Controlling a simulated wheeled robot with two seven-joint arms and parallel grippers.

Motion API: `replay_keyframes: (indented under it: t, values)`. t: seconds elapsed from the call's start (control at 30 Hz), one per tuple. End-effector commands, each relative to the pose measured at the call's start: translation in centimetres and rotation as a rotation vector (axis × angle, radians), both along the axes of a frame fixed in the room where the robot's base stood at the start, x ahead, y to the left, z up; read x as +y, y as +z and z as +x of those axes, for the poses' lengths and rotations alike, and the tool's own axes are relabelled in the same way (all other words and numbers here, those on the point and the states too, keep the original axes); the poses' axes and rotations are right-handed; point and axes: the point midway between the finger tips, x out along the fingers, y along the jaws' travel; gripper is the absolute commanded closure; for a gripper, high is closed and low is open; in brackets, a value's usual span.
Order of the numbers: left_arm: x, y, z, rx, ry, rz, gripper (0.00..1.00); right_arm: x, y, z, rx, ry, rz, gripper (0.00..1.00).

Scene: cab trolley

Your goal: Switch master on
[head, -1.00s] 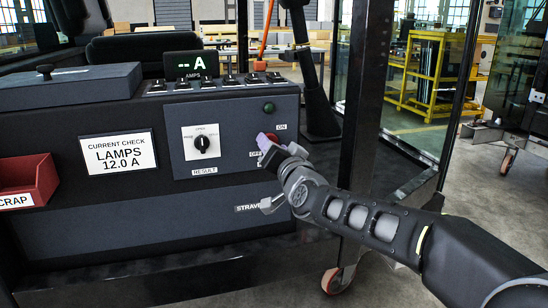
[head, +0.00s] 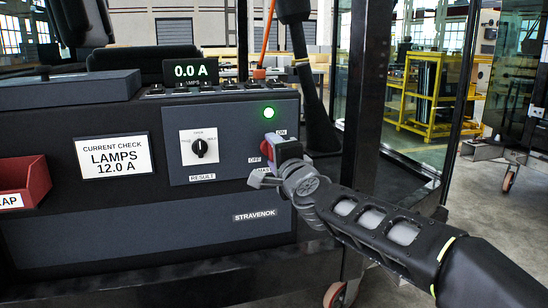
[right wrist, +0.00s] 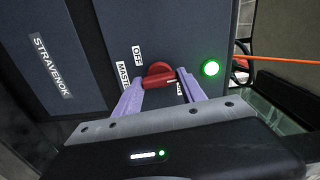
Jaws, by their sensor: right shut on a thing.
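The red master switch knob (head: 266,148) is on the right part of the dark panel, by the ON, OFF and MASTER labels. In the right wrist view the knob (right wrist: 158,73) sits between the two purple fingers of my right gripper (right wrist: 160,78), which is shut on it. The knob's pale mark points toward the ON label, which a finger partly covers. In the head view my right gripper (head: 272,145) hides part of the knob. The green lamp (head: 269,112) above the switch is lit. The display (head: 191,71) reads 0.0 A. My left gripper is not in view.
A black selector knob (head: 200,147) on a white plate, labelled RESULT, is left of the switch. A row of small toggles lines the panel top. A card (head: 115,154) reads LAMPS 12.0 A. A red scrap bin (head: 38,180) is at far left. A dark post (head: 365,100) stands right.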

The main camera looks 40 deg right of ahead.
Motion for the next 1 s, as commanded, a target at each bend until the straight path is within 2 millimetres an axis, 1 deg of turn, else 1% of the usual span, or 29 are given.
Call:
replay_keyframes:
  t: [0.23,0.7,0.73,0.9,1.0]
  values:
    - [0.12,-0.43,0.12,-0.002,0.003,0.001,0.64,0.0,-0.17,0.01,-0.027,0.0,0.085,0.93]
    - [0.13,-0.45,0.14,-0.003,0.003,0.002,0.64,0.0,-0.13,0.01,-0.033,0.0,0.103,0.93]
    - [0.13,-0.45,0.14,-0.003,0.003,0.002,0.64,0.0,-0.13,0.01,-0.033,0.0,0.103,0.51]
    - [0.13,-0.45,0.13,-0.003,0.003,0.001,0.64,-0.01,-0.1,0.01,-0.033,0.0,0.101,0.37]
    - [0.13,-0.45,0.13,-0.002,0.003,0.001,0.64,-0.01,-0.07,0.01,-0.034,0.0,0.1,0.31]
